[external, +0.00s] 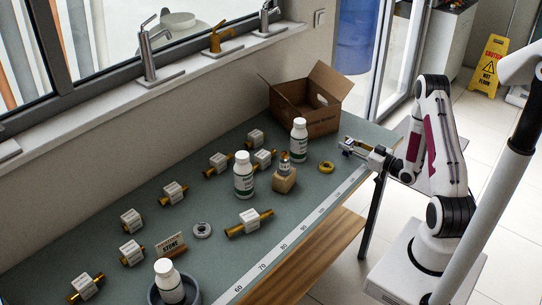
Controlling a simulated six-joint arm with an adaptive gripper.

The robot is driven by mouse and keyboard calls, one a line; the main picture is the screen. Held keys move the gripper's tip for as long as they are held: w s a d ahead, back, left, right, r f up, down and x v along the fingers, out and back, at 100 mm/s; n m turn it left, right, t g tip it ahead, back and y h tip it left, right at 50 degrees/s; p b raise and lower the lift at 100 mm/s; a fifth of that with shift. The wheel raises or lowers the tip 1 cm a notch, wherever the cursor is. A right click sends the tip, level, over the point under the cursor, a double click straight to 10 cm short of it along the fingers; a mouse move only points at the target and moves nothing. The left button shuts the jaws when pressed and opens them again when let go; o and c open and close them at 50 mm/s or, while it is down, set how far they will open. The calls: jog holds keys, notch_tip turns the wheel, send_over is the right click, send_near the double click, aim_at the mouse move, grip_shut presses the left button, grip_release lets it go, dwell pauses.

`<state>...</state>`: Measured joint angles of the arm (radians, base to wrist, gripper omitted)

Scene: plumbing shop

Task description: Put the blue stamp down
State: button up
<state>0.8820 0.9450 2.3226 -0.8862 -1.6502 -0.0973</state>
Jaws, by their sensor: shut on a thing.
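My gripper (348,149) is above the right end of the green worktop (270,240), near its right edge. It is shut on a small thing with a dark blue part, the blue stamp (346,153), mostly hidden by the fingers. I cannot tell from this view exactly how high the stamp is above the worktop. A wooden block (284,183) with a small upright item (284,164) in it stands to the left of my gripper.
A yellow ring (326,167) lies just left of my gripper, with an open cardboard box (306,120) behind. White bottles (299,140) (243,175), a grey bowl (156,296), a sign (171,245) and several labelled brass fittings (249,218) are spread leftward. The front strip is mostly clear.

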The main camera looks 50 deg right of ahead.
aim_at(364, 164)
jog(key=shift+f, duration=0.4)
jog(key=shift+f, duration=0.15)
jog(key=o, duration=1.1)
jog(key=shift+c, duration=0.2)
jog(key=shift+s, duration=1.1)
jog(key=s, duration=0.1)
jog(key=s+f, duration=0.1)
jog(key=s, duration=0.1)
jog(key=shift+s, duration=1.3)
